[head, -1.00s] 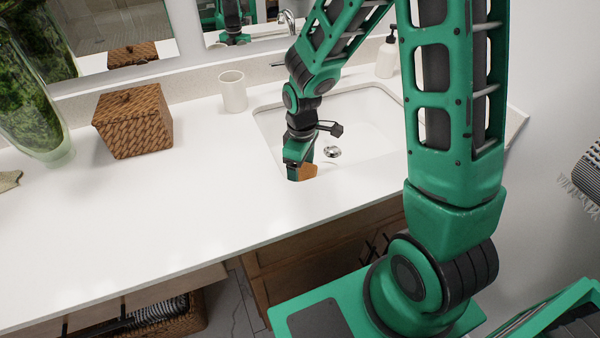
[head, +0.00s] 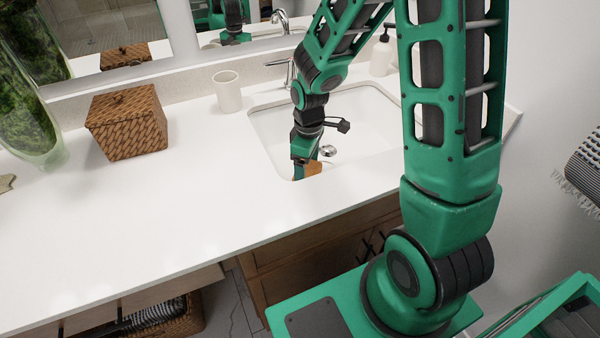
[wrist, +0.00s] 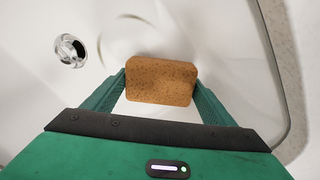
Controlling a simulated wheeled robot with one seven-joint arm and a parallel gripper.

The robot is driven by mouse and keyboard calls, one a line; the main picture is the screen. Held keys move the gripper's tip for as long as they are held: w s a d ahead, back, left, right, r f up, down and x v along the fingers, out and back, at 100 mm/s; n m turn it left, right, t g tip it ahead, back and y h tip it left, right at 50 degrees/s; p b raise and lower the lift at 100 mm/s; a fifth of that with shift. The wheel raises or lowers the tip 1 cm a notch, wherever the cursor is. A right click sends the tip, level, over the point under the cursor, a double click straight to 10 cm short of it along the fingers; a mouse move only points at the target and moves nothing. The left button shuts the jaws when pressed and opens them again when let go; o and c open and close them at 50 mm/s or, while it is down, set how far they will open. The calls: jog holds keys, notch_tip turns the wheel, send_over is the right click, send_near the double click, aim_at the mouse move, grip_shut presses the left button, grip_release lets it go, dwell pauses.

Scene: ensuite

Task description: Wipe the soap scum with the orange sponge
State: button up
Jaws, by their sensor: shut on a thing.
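The orange sponge (wrist: 160,81) is between the two green fingers of my gripper (wrist: 160,88) in the wrist view. The fingers are shut on its two sides. In the head view my gripper (head: 305,165) is low inside the white sink basin (head: 362,128), and the sponge (head: 314,168) shows as a small orange patch at its tip. Faint brownish soap scum (wrist: 122,38) marks the basin surface just beyond the sponge in the wrist view. I cannot tell whether the sponge touches the basin.
The drain (wrist: 70,50) lies left of the sponge in the wrist view. A faucet (head: 282,22), a white cup (head: 227,92) and a soap dispenser (head: 382,52) stand around the sink. A wicker box (head: 127,125) stands farther left. The front counter is clear.

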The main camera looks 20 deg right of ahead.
jog(key=shift+d+r, duration=0.2)
jog(key=shift+d, duration=2.4)
jog(key=shift+d+r, duration=0.15)
jog(key=shift+d, duration=2.45)
jog(key=shift+w+r, duration=0.1)
jog(key=shift+w, duration=0.8)
jog(key=shift+a+r, duration=0.2)
jog(key=shift+a, duration=3.25)
jog(key=shift+a+r, duration=0.2)
jog(key=shift+a, duration=3.2)
jog(key=shift+w+a+r, duration=0.1)
jog(key=shift+w, duration=0.8)
jog(key=shift+d+r, duration=0.2)
jog(key=shift+d, duration=3.3)
jog(key=shift+d+r, duration=0.2)
jog(key=shift+d, duration=3.3)
jog(key=shift+r, duration=0.1)
